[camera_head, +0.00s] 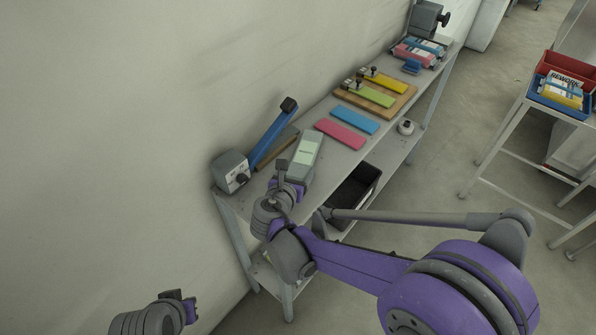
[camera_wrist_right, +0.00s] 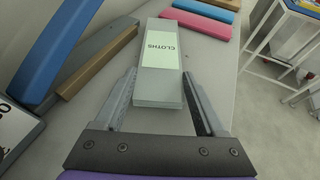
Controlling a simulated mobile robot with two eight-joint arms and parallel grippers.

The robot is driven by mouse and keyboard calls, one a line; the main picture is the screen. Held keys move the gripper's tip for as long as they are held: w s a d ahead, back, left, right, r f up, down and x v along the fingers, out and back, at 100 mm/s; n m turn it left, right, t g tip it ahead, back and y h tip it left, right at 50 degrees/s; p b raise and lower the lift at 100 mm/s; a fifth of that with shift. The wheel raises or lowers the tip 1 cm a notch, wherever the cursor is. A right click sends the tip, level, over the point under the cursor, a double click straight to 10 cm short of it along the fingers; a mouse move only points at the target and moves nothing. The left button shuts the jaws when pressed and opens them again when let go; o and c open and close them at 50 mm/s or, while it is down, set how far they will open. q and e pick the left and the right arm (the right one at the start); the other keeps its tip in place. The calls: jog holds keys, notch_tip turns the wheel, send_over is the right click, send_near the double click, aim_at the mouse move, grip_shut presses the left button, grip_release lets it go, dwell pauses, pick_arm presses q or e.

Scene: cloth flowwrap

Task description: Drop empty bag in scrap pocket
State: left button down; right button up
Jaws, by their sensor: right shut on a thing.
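My right gripper (camera_head: 291,175) is at the near end of the bench, shut on a grey box (camera_head: 307,150) with a pale label. In the right wrist view its two fingers (camera_wrist_right: 159,78) lie along both sides of this box (camera_wrist_right: 163,100), whose label reads "CLOTHS". My left gripper (camera_head: 184,307) is low at the bottom left, away from the bench, and its finger opening cannot be made out. I cannot identify an empty bag or a marked scrap pocket. A black open bin (camera_head: 352,192) stands on the lower shelf.
A blue-armed sealer (camera_head: 270,138) stands left of the box by the wall. Pink (camera_head: 340,134) and blue (camera_head: 355,120) strips, a wooden board (camera_head: 398,104) and packs (camera_head: 415,52) lie farther along the bench. A side table holds red (camera_head: 568,68) and blue (camera_head: 545,99) trays.

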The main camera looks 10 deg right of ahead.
jog(key=shift+f, duration=0.2)
jog(key=o, duration=1.2)
